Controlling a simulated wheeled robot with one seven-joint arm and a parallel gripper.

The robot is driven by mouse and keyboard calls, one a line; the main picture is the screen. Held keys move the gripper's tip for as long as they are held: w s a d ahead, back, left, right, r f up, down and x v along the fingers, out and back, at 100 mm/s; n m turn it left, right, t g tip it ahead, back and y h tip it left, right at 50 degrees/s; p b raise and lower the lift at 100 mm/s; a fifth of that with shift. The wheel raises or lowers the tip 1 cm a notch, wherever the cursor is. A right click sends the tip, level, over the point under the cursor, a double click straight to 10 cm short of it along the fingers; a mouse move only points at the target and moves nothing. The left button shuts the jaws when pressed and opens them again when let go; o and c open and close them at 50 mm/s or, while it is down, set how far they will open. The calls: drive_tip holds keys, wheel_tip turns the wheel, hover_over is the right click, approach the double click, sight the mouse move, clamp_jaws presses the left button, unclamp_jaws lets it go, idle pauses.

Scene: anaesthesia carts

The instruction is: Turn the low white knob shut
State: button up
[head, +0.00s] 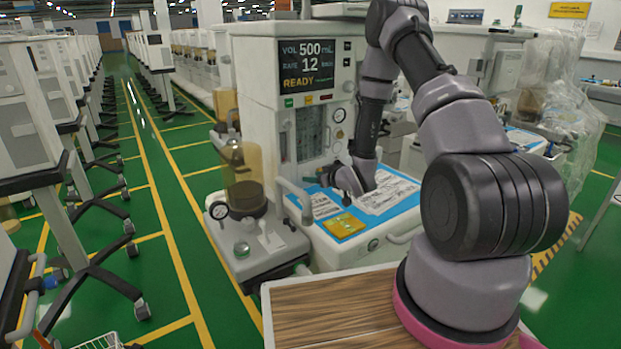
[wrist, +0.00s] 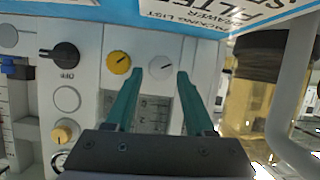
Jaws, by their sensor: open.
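In the wrist view a white round knob (wrist: 162,66) sits on the pale panel close to the blue-edged worktop. Its dark pointer line slants toward the upper right of that picture. My gripper (wrist: 160,74) is open, with one green finger on each side of this knob. I cannot tell whether the fingers touch it. A second white knob (wrist: 67,98) sits farther from the worktop edge. In the head view my gripper (head: 325,182) is small, low at the machine's front; I cannot make out the white knob there.
A yellow knob (wrist: 119,62) is right beside my left-hand finger. A black knob (wrist: 65,56) marked OFF and another yellow knob (wrist: 65,132) are farther left. The worktop (head: 345,228) holds papers and a yellow packet. A pale tube (wrist: 290,125) curves at the right.

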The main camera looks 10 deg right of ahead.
drive_tip(key=shift+x, duration=1.4)
clamp_jaws()
